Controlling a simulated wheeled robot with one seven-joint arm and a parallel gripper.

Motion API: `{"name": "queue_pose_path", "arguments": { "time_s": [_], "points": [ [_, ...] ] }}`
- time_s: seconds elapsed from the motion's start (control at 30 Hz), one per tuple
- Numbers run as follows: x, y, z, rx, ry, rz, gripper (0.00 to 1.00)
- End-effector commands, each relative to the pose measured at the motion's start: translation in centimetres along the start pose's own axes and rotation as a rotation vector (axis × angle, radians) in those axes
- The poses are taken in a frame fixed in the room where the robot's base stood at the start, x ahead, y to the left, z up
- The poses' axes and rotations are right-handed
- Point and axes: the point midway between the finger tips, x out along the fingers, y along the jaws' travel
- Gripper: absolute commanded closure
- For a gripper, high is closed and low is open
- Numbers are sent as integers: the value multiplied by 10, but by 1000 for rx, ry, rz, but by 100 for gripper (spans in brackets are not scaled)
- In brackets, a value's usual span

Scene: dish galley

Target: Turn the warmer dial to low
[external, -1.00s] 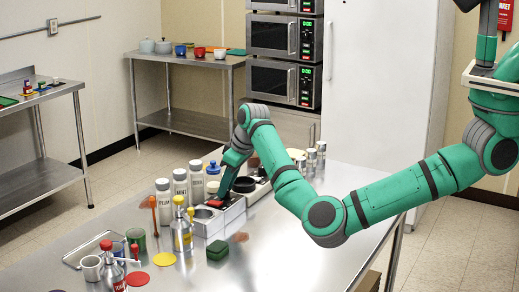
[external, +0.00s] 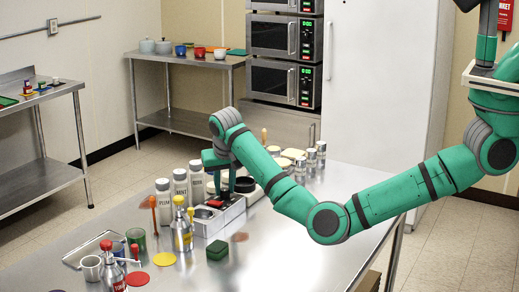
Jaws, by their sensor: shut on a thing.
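The warmer (external: 232,214) is a low metal unit with round wells, on the steel table left of the picture's middle. A small red part (external: 215,203) shows on its top, and a dark round pan or well (external: 245,185) lies behind it. My gripper (external: 216,190) is low over the warmer, close behind the red part, with the wrist bent down. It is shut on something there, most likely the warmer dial. My wrist hides the fingertips and the dial, so the dial's setting cannot be read.
White labelled bottles (external: 180,187) stand close left of the gripper. Shakers (external: 311,160) stand behind right.

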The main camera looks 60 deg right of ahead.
Motion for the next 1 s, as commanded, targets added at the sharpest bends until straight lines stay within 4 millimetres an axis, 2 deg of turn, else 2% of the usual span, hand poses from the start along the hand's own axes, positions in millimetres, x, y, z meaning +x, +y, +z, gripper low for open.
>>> {"name": "queue_pose_path", "arguments": {
  "time_s": [0.4,1.0],
  "points": [
    [0,-1,-1,213,-11,89,99],
    [0,-1,-1,256,-13,106,99]
  ]
}}
